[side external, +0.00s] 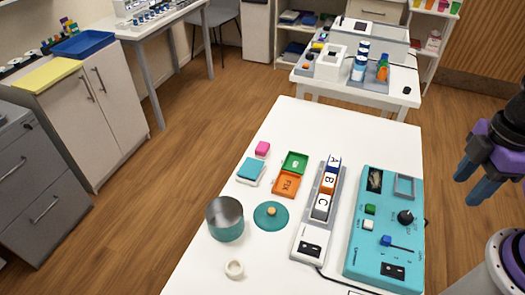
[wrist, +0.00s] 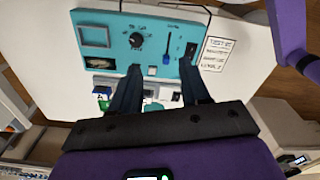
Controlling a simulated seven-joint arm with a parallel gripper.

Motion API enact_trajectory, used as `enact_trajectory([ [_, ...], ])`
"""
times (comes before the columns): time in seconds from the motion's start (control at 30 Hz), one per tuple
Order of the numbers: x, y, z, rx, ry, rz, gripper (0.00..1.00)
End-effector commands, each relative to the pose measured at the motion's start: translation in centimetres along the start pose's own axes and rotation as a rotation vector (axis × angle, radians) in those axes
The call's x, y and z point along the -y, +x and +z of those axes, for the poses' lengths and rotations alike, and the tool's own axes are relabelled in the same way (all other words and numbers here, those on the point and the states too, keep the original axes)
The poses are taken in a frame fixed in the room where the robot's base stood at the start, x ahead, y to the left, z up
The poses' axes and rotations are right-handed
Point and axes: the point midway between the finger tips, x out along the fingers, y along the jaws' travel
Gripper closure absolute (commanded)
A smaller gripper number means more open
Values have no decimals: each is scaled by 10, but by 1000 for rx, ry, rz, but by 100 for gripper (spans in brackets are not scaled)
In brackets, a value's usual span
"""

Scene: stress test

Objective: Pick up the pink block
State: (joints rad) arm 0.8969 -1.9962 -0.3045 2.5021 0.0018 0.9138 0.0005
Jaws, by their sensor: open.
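The pink block (side external: 263,148) is a small cube near the left edge of the white table (side external: 375,145), in the side view. It stands just behind a teal-topped square piece (side external: 251,170) and apart from it. I cannot make it out in the wrist view. My gripper (side external: 470,187) is at the right of the side view, off the table's right side and far from the block. In the wrist view its two dark fingers (wrist: 160,88) are spread with nothing between them. They point toward the teal control panel.
A teal panel (side external: 358,258) with a knob and lever covers the table's right side. A lettered-block rack (side external: 322,195), green and orange trays (side external: 287,185), a metal pot (side external: 224,218), its teal lid (side external: 271,217) and a white ring (side external: 234,268) stand between. The table's far end is clear.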

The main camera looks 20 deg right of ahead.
Motion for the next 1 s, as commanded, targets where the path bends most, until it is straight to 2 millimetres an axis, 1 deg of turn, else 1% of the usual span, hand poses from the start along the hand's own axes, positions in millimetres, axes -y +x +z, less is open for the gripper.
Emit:
enact_trajectory([
  [0.2,0,0,0,0,0,0,54],
  [0.23,0,0,0,0,0,0,51],
  [0.27,0,0,0,0,0,0,41],
  [0.3,0,0,0,0,0,0,34],
  [0.57,0,0,0,0,1,0,34],
  [0.67,-3,0,-9,-6,7,-4,34],
  [0.77,-10,-1,-31,-20,22,-13,34],
  [0.87,-23,-1,-65,-46,44,-25,34],
  [0.9,-30,-1,-80,-58,54,-30,34],
  [0.97,-41,0,-103,-77,68,-35,34],
  [1.0,-49,1,-118,-91,79,-38,34],
])
